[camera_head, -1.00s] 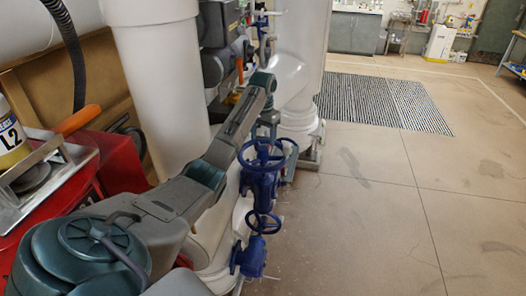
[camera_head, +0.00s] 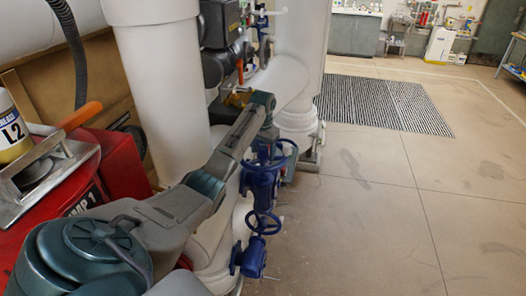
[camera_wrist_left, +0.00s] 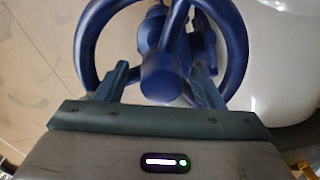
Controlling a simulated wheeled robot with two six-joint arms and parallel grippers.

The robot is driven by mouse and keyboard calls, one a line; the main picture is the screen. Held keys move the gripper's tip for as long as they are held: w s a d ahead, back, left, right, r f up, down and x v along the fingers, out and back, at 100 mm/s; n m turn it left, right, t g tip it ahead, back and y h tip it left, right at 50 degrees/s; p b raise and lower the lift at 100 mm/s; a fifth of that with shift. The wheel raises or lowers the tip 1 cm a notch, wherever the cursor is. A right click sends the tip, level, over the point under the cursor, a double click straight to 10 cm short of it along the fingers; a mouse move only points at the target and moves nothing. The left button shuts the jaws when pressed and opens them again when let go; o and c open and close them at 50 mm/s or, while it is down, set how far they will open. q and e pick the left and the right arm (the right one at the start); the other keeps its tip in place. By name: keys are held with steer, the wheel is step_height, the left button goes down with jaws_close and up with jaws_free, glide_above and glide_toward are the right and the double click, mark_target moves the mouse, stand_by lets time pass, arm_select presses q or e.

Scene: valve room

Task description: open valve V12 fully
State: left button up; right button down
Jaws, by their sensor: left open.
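Two blue valves stand one above the other beside the white pipes in the head view. The upper valve (camera_head: 262,185) has a blue handwheel (camera_head: 252,164), partly hidden by my left gripper (camera_head: 268,138). The lower valve (camera_head: 252,258) has a smaller blue handwheel (camera_head: 263,223). I can read no V12 label on either. In the left wrist view, my left gripper (camera_wrist_left: 161,72) is open. Its two fingers reach over a blue handwheel (camera_wrist_left: 236,45), one on each side of the round hub (camera_wrist_left: 161,78). I cannot tell whether they touch the spokes. My right gripper is not in view.
A thick white pipe (camera_head: 160,80) stands left of the valves, another (camera_head: 298,60) behind them. A red case (camera_head: 115,160) with a metal tray (camera_head: 60,165) and an L2 bottle (camera_head: 12,130) is at the left. The floor (camera_head: 370,220) to the right is clear.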

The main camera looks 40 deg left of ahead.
arm_select(q)
steer(key=shift+d+f, duration=0.15)
steer(key=shift+f, duration=0.1)
steer(key=shift+c, duration=0.4)
